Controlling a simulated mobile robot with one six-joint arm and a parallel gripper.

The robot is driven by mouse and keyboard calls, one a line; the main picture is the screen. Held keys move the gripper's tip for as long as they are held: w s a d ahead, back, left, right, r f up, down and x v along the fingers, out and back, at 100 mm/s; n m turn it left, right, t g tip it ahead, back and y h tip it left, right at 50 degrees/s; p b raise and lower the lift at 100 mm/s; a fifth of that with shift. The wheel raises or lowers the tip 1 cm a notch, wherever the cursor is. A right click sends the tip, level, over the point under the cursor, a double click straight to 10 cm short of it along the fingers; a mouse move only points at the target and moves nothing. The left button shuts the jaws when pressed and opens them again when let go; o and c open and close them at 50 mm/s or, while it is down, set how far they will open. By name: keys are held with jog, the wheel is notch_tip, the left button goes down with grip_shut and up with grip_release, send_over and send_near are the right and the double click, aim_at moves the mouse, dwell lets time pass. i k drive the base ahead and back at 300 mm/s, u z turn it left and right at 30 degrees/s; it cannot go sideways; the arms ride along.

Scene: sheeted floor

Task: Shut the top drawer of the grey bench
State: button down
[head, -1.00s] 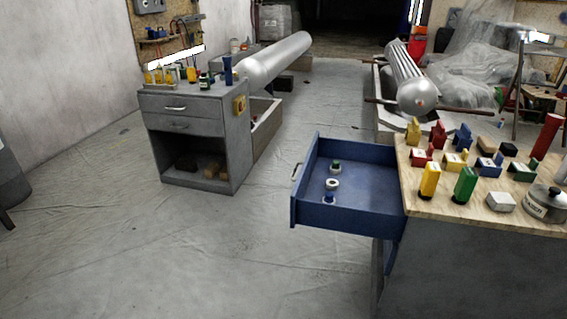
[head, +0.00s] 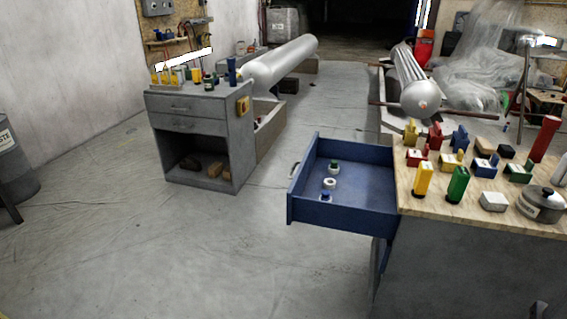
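A grey bench (head: 234,140) with two drawers and an open lower shelf stands at left in the head view. Its top drawer (head: 186,105), with a bar handle, looks flush or nearly so. The drawer below (head: 186,124) looks shut. At right, a wood-topped bench with a grey body (head: 460,262) has a blue drawer (head: 345,212) pulled far out to the left. Several small round items, green, white and blue, lie inside it. The blue drawer's handle (head: 294,169) is on its left front. My gripper is not in view.
Blocks, a lidded pot (head: 541,205) and a red cylinder (head: 545,139) stand on the wooden top (head: 440,198). Bottles and tools stand on the grey bench. A grey bin (head: 12,160) is at the left edge. The sheeted floor (head: 200,250) between is clear.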

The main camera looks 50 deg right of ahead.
aim_at(348, 178)
jog(key=z, duration=0.05)
jog(key=i, duration=1)
jog(key=u, duration=0.15)
jog(key=k, duration=0.95)
jog(key=z, duration=0.15)
jog(key=i, duration=0.7)
